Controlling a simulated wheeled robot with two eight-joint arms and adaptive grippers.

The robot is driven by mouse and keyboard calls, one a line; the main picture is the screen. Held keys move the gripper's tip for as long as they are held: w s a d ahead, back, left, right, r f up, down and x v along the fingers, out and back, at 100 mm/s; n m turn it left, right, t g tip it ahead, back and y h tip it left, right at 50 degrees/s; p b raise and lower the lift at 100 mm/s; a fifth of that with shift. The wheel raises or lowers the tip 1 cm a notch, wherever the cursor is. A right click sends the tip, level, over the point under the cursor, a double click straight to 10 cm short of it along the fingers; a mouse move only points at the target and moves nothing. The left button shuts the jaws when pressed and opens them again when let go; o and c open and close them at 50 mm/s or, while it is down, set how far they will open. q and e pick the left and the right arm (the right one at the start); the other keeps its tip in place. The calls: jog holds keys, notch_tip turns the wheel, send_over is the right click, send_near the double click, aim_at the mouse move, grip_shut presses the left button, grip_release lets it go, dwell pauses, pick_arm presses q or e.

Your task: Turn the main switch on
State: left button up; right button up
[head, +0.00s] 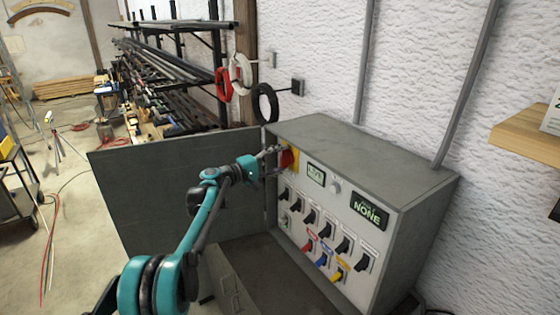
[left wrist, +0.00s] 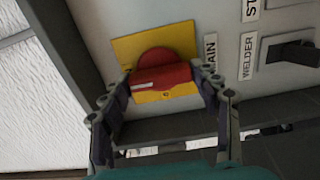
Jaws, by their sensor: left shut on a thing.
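The main switch is a red knob (left wrist: 163,70) on a yellow plate (left wrist: 125,50) with a label ending in "AIN" beside it. In the head view the red knob (head: 287,158) sits at the upper left of the grey cabinet's panel (head: 318,195). My left gripper (head: 275,158) reaches it from the left. In the left wrist view its fingers (left wrist: 163,88) stand on either side of the red knob and are shut on it. A white mark shows on the knob's lower left. My right gripper is not in view.
The cabinet door (head: 150,190) stands open to the left. Several black switches and red, blue and yellow ones (head: 322,260) fill the panel below. A display (head: 369,211) reads "NONE". A wooden shelf (head: 525,140) juts from the right wall.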

pick_arm(q)
jog(key=o, duration=1.2)
jog(key=shift+c, duration=0.2)
jog(key=shift+s+a, duration=0.1)
jog(key=v, duration=1.1)
jog(key=shift+s+a, duration=0.25)
jog(key=shift+a, duration=0.05)
jog(key=shift+f, duration=0.1)
